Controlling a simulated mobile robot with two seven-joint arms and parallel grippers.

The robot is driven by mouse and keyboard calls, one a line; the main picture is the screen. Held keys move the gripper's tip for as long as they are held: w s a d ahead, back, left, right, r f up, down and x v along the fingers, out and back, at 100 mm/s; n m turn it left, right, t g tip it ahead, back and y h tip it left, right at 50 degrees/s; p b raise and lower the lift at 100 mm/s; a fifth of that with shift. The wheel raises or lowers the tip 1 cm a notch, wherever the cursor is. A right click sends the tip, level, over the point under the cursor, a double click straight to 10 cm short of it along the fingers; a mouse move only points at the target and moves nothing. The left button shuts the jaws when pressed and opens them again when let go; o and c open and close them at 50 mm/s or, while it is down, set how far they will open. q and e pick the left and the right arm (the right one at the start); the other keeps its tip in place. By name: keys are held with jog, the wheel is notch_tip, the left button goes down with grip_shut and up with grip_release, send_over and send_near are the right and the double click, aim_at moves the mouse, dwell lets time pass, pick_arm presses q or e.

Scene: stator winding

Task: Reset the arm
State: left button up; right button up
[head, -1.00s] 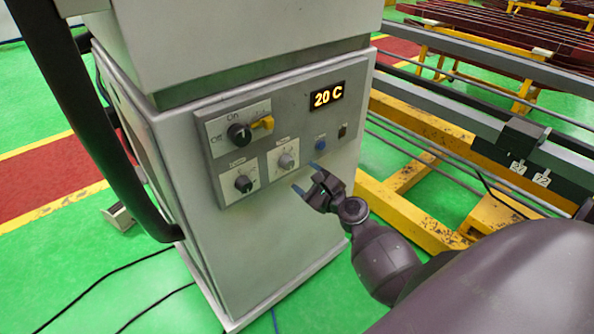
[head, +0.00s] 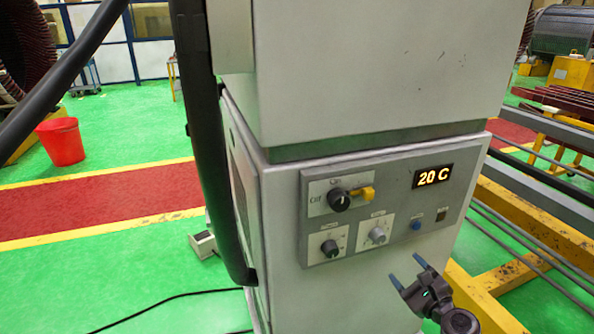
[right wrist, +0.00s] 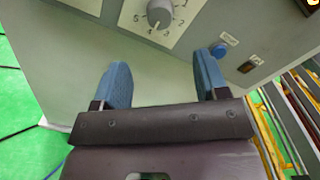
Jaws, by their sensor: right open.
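My right gripper (head: 408,273) is at the lower right of the head view, in front of the machine cabinet's lower front, just below the control panel (head: 385,207). Its two blue fingers stand apart with nothing between them. In the right wrist view the open gripper (right wrist: 165,85) points at the cabinet's bare face, below a grey numbered knob (right wrist: 160,12). The fingers look clear of the knobs, though the exact gap to the cabinet cannot be told. My left gripper is not in view.
The cabinet (head: 345,300) has a dark knob beside a yellow lever (head: 365,193), a blue button (head: 415,225) and a display reading 20 C (head: 434,177). A yellow frame (head: 500,275) with rails stands at right. A red bucket (head: 62,141) stands on open green floor at left.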

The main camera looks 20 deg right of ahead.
jog(key=s+a+f+n+g, duration=0.2)
jog(key=s+n, duration=0.4)
jog(key=n, duration=0.3)
jog(key=s+a+f+n+g+h, duration=0.1)
jog(key=s+a+f+n, duration=0.4)
jog(key=n, duration=0.5)
jog(key=s+a+f+n+g, duration=0.3)
jog(key=s+a+f+n, duration=0.1)
jog(key=s+f+n, duration=0.3)
jog(key=shift+a+n, duration=0.2)
jog(key=shift+n, duration=1)
jog(key=shift+s+f, duration=0.1)
jog(key=shift+s, duration=0.15)
jog(key=shift+c, duration=0.3)
